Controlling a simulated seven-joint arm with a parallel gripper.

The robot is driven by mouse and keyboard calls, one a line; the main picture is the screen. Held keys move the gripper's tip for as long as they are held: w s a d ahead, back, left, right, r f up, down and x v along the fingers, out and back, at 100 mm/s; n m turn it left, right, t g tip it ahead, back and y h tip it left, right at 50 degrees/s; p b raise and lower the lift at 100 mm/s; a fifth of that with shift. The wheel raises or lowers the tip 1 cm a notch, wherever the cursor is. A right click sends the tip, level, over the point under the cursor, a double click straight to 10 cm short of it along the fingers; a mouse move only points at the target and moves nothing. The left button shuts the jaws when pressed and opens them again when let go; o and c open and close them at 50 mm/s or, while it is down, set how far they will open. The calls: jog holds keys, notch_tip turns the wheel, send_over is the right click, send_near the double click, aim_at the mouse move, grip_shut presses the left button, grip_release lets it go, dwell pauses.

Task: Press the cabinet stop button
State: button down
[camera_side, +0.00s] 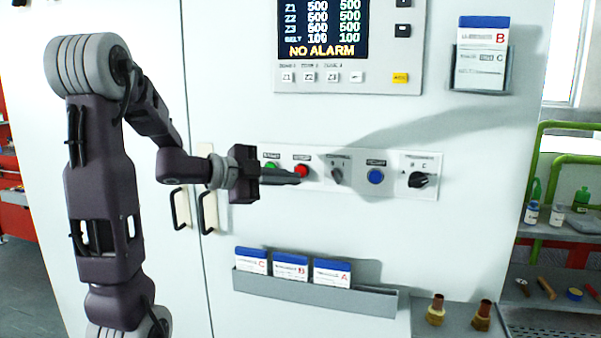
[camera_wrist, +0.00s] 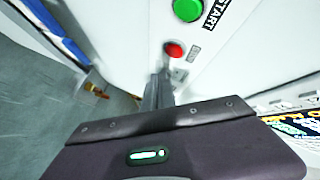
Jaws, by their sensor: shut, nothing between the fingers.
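The red stop button (camera_side: 302,171) sits on the white control strip of the cabinet, between a green button (camera_side: 271,167) and a black switch. My gripper (camera_side: 299,179) is shut and empty, and its fingertips are just in front of the panel, at or slightly below the red button. In the wrist view the red button (camera_wrist: 175,49) shows just beyond the fingertips (camera_wrist: 162,76), with the green START button (camera_wrist: 187,9) above it. I cannot tell whether the fingertips touch the red button.
A black switch (camera_side: 337,175), a blue button (camera_side: 375,176) and a rotary selector (camera_side: 420,180) lie to the right on the strip. A screen (camera_side: 320,28) reads NO ALARM above. A card rack (camera_side: 315,289) juts out below. Door handles (camera_side: 180,209) are at left.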

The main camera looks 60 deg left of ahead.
aim_at(314, 175)
jog(key=shift+w+a, duration=0.75)
jog(key=shift+w, duration=0.1)
dwell(1.5)
jog(key=shift+w+a, duration=0.2)
jog(key=shift+a, duration=0.05)
jog(key=shift+w+a, duration=0.3)
jog(key=shift+a, duration=0.05)
dwell(0.7)
jog(key=shift+s+d, duration=0.6)
jog(key=shift+d, duration=0.05)
jog(key=s+d, duration=0.3)
jog(key=shift+s+d, duration=0.25)
jog(key=shift+s, duration=0.05)
dwell(0.4)
